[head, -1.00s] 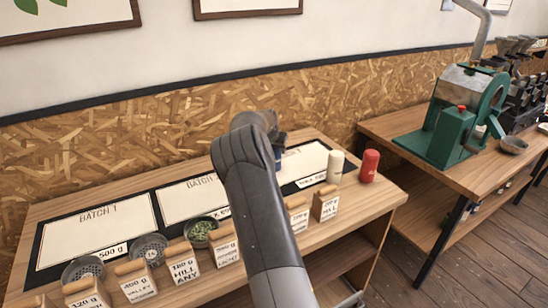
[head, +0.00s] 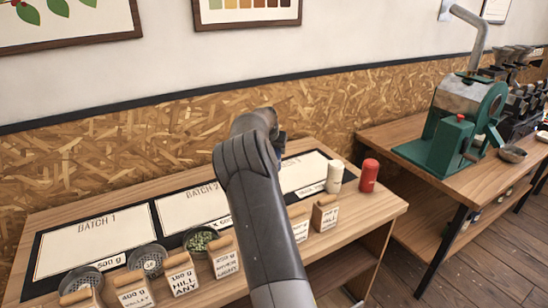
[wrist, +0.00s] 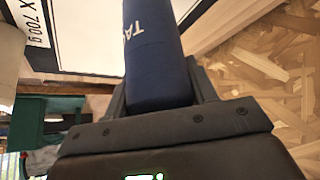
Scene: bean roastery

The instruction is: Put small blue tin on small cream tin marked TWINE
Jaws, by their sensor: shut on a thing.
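My gripper (wrist: 160,92) is shut on a dark blue tin (wrist: 158,55) in the wrist view. The tin has white lettering starting "TA"; the rest is cut off. In the head view, my arm hides most of my gripper and the tin; only a bit of dark blue shows past the wrist above the mat's back edge. A small cream tin (head: 335,176) stands upright near the right end of the table; its lettering is too small to read. It stands to the right of my gripper in the head view, apart from it.
A red tin (head: 369,175) stands just right of the cream tin. Batch mats (head: 92,240) cover the table (head: 385,210). Several labelled bean boxes (head: 185,275) and metal bowls (head: 148,258) line the front. A green machine (head: 452,140) stands on the right bench.

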